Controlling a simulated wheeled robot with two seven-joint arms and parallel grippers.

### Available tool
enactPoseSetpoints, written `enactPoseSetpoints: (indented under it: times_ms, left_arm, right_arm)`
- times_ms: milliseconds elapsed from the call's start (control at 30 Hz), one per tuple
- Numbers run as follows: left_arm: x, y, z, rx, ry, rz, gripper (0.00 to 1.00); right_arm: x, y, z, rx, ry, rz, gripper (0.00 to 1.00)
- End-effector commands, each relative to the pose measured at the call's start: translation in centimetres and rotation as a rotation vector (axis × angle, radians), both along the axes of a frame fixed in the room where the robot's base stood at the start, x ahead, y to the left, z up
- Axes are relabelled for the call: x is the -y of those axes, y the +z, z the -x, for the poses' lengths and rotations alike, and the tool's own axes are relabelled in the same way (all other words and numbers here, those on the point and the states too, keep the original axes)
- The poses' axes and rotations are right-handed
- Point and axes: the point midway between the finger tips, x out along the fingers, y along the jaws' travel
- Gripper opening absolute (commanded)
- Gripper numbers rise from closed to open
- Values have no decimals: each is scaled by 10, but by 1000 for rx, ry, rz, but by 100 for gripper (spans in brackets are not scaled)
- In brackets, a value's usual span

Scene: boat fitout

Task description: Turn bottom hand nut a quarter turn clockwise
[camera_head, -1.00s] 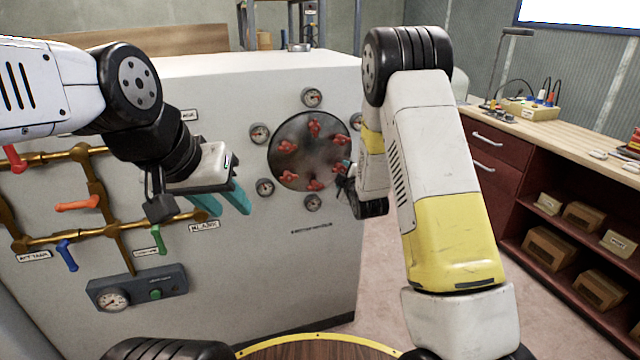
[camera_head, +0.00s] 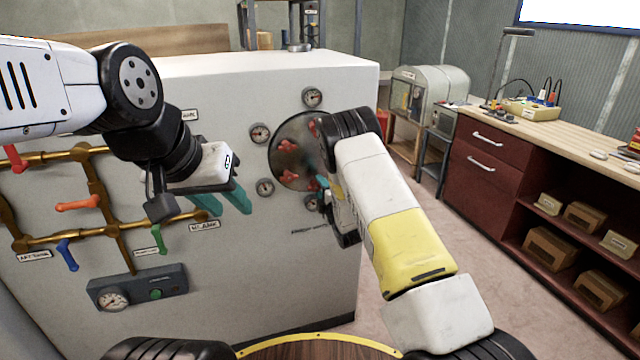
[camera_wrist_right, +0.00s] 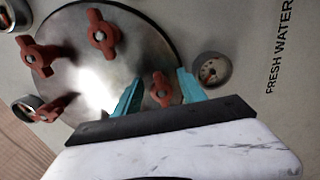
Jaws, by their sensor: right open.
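The round metal hatch (camera_head: 283,160) on the white panel carries several red hand nuts around its rim. The bottom hand nut (camera_wrist_right: 160,90) sits between the two teal fingers of my right gripper (camera_wrist_right: 158,92) in the right wrist view. The fingers are open, with a visible gap on each side of the nut. In the head view my right arm covers the right part of the hatch, and the bottom nut (camera_head: 310,185) shows only in part. My left gripper (camera_head: 222,202) is open and empty in front of the panel, left of the hatch.
Small gauges surround the hatch; one gauge (camera_wrist_right: 211,69) is close beside the right gripper's finger. Brass pipes with coloured handles (camera_head: 77,203) and a gauge box (camera_head: 137,290) are on the panel's left. A workbench (camera_head: 560,132) stands at the right, with open floor between.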

Motion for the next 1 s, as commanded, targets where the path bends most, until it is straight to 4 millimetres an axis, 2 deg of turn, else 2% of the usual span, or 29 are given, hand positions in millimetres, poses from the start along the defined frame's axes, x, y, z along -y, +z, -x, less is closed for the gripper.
enactPoseSetpoints:
  times_ms: [333,367,500,600,1000]
  left_arm:
    - [0,0,0,0,0,0,36]
    - [0,0,0,0,0,0,36]
    - [0,0,0,0,0,0,36]
    - [0,0,0,0,0,0,36]
    - [0,0,0,0,0,0,36]
  right_arm:
    - [-2,0,-6,0,0,-1,48]
    - [-2,0,-6,0,0,-1,44]
    - [-2,0,-6,0,0,-1,17]
    - [-2,0,-6,0,0,-1,0]
    - [-2,-1,-6,-20,0,-58,0]
